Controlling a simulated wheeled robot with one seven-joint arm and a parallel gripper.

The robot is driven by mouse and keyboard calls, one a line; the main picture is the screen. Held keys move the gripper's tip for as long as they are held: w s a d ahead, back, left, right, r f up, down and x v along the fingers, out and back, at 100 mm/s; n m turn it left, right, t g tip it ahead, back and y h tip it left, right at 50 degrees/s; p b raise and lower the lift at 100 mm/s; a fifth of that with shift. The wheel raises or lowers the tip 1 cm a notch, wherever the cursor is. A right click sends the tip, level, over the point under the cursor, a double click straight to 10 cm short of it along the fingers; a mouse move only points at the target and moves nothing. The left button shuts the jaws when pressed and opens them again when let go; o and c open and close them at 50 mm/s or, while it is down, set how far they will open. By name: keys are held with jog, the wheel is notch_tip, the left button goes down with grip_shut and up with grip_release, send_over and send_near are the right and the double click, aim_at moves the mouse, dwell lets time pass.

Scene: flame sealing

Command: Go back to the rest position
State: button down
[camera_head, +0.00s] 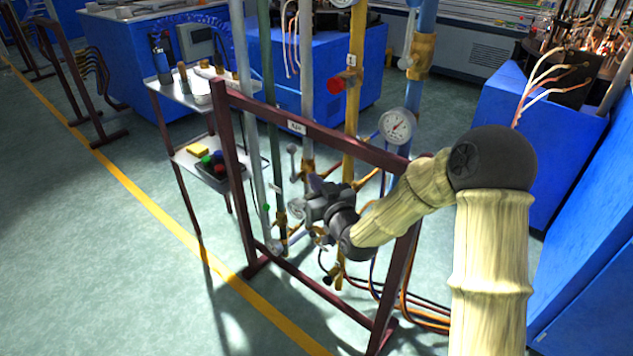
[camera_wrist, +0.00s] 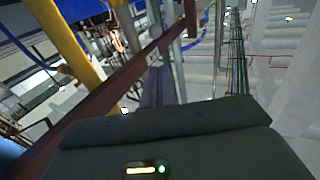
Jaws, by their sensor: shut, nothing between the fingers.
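My gripper (camera_head: 318,202) is at the end of my sleeved arm in the head view, in front of the pipe rack. It looks shut and empty. It is close to the vertical pipes, between the two posts of the dark red frame (camera_head: 233,150); I cannot tell whether it touches a pipe.
A pressure gauge (camera_head: 397,125) and a red valve knob (camera_head: 336,85) sit on the pipes near my arm. A small shelf cart (camera_head: 187,98) stands behind the frame at left. Blue machines (camera_head: 118,62) line the back.

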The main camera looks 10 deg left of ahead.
jog(key=s+d+f+m+g+h, duration=0.1)
jog(key=s+d+f+g+h, duration=0.25)
jog(key=d, duration=0.35)
jog(key=s+d+f+m+g+h, duration=0.1)
jog(key=s+d+f+g+h, duration=0.1)
jog(key=s+d+g+h, duration=0.3)
jog(key=s+d+m+g+h, duration=0.1)
jog(key=s+d+m+g, duration=0.3)
jog(key=s+d, duration=1.05)
jog(key=w+a+p+v, duration=0.2)
jog(key=p+v, duration=1.9)
jog(key=shift+w+r+p, duration=0.2)
jog(key=shift+r+p, duration=0.1)
jog(key=shift+r, duration=0.05)
